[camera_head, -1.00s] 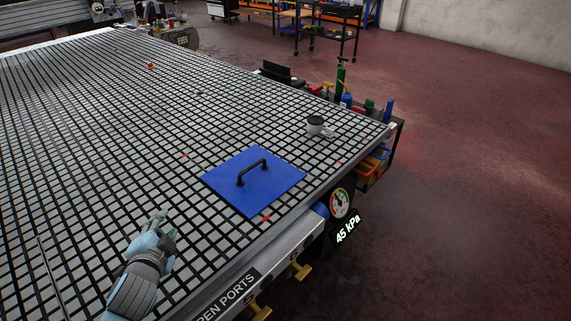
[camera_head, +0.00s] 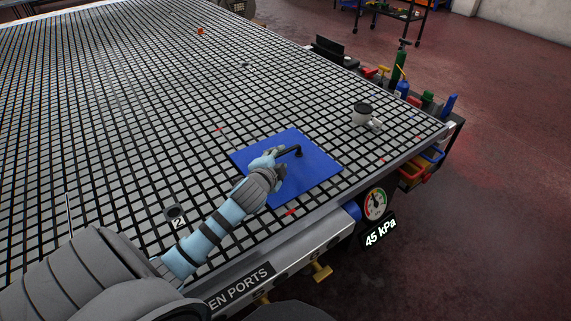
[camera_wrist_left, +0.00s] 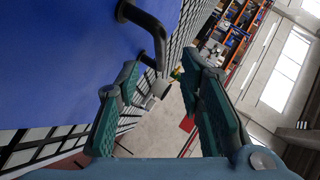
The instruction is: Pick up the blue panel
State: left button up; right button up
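The flat square blue panel (camera_head: 312,180) lies on the grid table near its front edge, and it fills the upper left of the left wrist view (camera_wrist_left: 55,65). A black bar handle (camera_head: 296,152) stands on it; in the left wrist view the handle (camera_wrist_left: 148,22) reaches down close to the left-hand finger. My left gripper (camera_head: 270,158) is over the panel's left part, at the near end of the handle, and hides some of both. In the left wrist view its fingers (camera_wrist_left: 168,76) are spread apart with nothing clamped between them. My right gripper is not in view.
A pressure gauge (camera_head: 376,205) reading 45 kPa is on the front edge. Bottles and tools line a shelf (camera_head: 410,95) at the right end. The grid left of the panel is mostly clear.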

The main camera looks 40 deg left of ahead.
aim_at(283, 154)
pick_arm(q)
jog(key=b+x, duration=0.1)
jog(key=x, duration=0.3)
jog(key=shift+w+a+f, duration=0.1)
jog(key=shift+w+f, duration=0.1)
jog(key=shift+w, duration=0.1)
grip_shut()
jog(key=shift+r, duration=0.1)
